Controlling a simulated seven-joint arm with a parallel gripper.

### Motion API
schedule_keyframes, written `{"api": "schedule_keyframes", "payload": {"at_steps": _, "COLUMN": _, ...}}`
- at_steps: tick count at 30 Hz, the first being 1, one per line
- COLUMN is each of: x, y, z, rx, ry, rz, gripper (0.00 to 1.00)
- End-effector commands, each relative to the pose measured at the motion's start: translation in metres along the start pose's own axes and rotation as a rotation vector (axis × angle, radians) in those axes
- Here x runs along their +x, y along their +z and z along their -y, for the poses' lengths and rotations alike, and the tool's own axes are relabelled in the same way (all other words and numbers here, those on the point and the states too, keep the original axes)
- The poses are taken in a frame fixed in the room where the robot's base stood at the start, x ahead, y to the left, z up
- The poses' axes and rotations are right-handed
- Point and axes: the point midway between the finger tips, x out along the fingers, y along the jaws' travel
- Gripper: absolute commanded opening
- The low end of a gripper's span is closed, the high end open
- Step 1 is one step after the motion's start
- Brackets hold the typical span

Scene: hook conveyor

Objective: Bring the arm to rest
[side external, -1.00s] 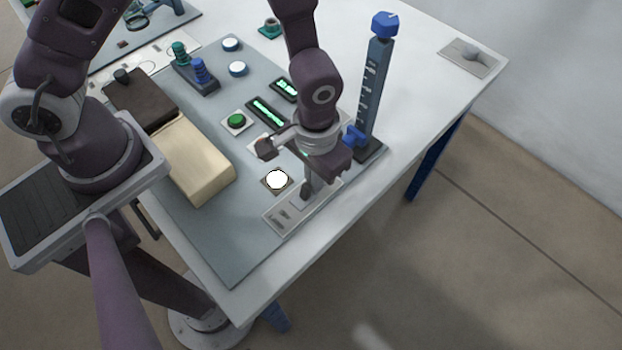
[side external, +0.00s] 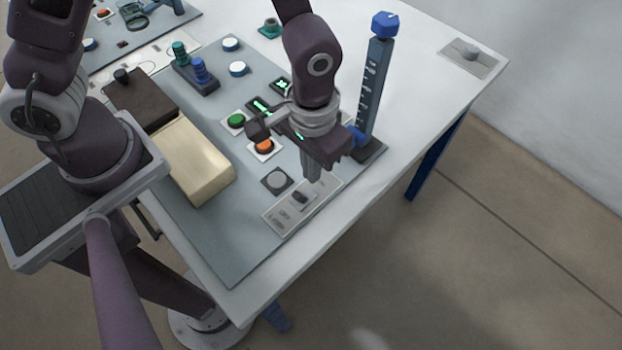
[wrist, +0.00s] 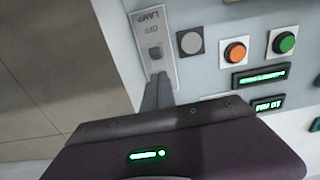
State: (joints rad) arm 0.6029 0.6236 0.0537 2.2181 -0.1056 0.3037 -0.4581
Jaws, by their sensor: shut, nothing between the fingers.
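My gripper (side external: 311,176) is shut and empty. It hangs just above the far end of the lamp switch plate (side external: 282,214), apart from the dark switch knob (side external: 302,196) as far as I can tell. In the wrist view my gripper (wrist: 161,80) points at the plate marked LAMP and OFF (wrist: 148,22), close to its square knob (wrist: 155,53). The round lamp (side external: 276,180) beside the plate is grey and unlit; it also shows in the wrist view (wrist: 190,42).
An orange button (side external: 264,146), a green button (side external: 236,121) and green-lit displays (side external: 261,107) lie near my gripper. A tall blue-topped post (side external: 374,90) stands close on its right. A beige box (side external: 190,160) is at left. The table's far right is mostly clear.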

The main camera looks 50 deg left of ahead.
Motion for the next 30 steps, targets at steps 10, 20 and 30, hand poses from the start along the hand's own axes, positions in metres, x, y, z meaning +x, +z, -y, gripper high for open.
{"api": "schedule_keyframes", "payload": {"at_steps": 10, "x": -0.023, "y": -0.004, "z": 0.000, "rx": 0.000, "ry": 0.001, "rz": -0.001, "gripper": 0.00}}
{"api": "schedule_keyframes", "payload": {"at_steps": 20, "x": -0.067, "y": -0.012, "z": 0.017, "rx": -0.009, "ry": 0.042, "rz": -0.053, "gripper": 0.00}}
{"api": "schedule_keyframes", "payload": {"at_steps": 30, "x": -0.228, "y": 0.053, "z": 0.136, "rx": -0.003, "ry": 0.072, "rz": -0.378, "gripper": 0.00}}
